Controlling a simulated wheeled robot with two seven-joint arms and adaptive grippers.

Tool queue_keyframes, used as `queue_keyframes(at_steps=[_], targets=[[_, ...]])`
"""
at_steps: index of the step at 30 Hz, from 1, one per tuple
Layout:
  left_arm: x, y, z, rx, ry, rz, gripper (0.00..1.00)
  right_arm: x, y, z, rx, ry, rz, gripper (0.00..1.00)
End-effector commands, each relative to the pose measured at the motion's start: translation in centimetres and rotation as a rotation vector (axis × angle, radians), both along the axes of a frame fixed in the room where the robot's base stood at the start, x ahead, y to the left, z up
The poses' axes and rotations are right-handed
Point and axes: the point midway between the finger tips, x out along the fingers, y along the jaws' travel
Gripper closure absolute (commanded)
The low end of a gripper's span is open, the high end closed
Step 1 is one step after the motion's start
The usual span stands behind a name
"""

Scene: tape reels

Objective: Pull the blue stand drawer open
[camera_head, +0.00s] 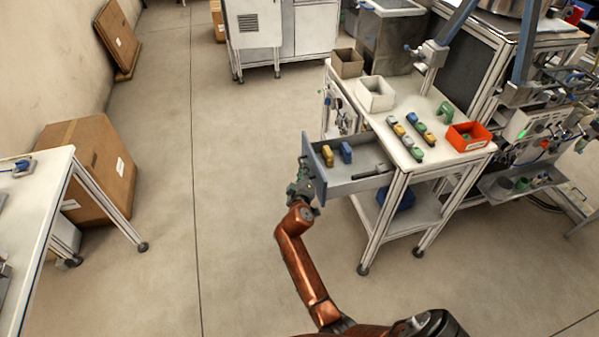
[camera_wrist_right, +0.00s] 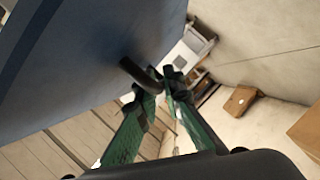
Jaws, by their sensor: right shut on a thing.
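The blue stand drawer (camera_head: 350,183) is pulled out to the left from under the top of the white stand (camera_head: 435,162) in the head view. A yellow piece (camera_head: 327,155), a blue piece (camera_head: 346,152) and a dark bar (camera_head: 372,171) lie inside it. My right gripper (camera_head: 302,182) is at the drawer's front panel. In the right wrist view, the blue-grey front panel (camera_wrist_right: 90,50) fills the upper left. The green fingers of my right gripper (camera_wrist_right: 168,92) are shut on the dark drawer handle (camera_wrist_right: 140,75). My left gripper is not in view.
The stand top holds an orange bin (camera_head: 468,137), a white bin (camera_head: 375,94), a brown bin (camera_head: 347,63) and several small coloured pieces. A white table (camera_head: 38,210) and a cardboard box (camera_head: 95,165) stand at left. The floor between is clear.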

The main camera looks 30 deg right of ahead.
Motion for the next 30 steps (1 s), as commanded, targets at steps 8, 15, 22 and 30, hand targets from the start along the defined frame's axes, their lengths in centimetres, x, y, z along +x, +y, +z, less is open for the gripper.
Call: queue_keyframes(at_steps=[8,15,22,30], targets=[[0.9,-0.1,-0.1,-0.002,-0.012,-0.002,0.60,-0.2,-0.2,-0.2,0.002,0.004,-0.011,1.00],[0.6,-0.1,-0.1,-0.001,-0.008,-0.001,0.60,-0.3,-0.2,-0.2,0.003,0.004,-0.010,0.88],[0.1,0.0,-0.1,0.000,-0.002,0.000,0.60,-0.2,-0.2,-0.1,0.001,0.002,-0.009,0.84],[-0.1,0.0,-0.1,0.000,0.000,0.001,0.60,-0.2,-0.2,1.7,0.001,-0.004,-0.010,0.84]])
